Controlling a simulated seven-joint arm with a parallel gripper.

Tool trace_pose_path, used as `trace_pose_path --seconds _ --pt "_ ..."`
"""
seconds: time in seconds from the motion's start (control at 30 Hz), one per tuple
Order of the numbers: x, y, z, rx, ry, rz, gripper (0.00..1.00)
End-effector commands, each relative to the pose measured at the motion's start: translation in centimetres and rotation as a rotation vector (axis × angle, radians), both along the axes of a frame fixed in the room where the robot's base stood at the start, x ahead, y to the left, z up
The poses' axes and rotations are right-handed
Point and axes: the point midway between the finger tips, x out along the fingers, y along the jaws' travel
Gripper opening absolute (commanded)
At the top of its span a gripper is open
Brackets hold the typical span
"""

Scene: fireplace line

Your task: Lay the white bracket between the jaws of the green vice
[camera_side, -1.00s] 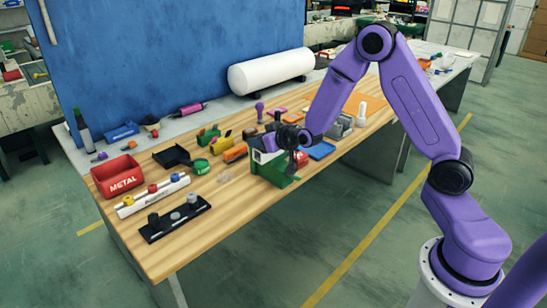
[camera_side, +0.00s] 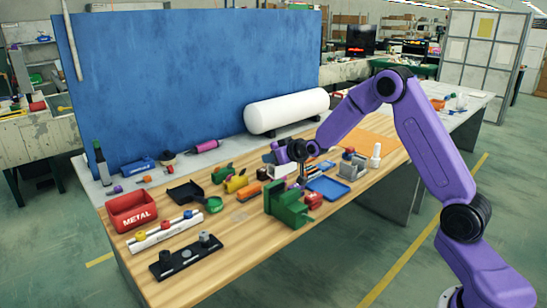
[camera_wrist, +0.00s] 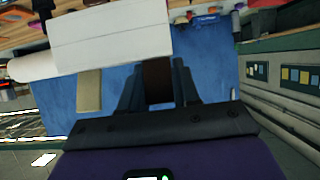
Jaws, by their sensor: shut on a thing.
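The green vice (camera_side: 284,207) stands near the front edge of the wooden bench top, right of the middle. My gripper (camera_side: 302,178) is behind and above it in the side view, apart from it as far as I can tell. In the wrist view my gripper (camera_wrist: 158,82) is shut, and the large pale white bracket (camera_wrist: 110,36) is at its fingertips. The bracket covers much of the upper left there.
A blue tray (camera_side: 328,188) and a small red part (camera_side: 313,200) lie right of the vice. An orange block (camera_side: 249,192) and a green tape ring (camera_side: 214,205) lie to its left. A red METAL bin (camera_side: 131,211) stands far left.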

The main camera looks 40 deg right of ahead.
Motion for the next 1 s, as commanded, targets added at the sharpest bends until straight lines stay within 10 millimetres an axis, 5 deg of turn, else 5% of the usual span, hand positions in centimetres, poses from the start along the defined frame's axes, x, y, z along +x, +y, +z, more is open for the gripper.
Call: trace_pose_path --seconds 0.5,1.0 --pt "0.0 0.0 -4.2 0.001 0.002 0.0 0.0" --pt "0.0 0.0 -4.6 0.001 0.0 0.0 0.0"
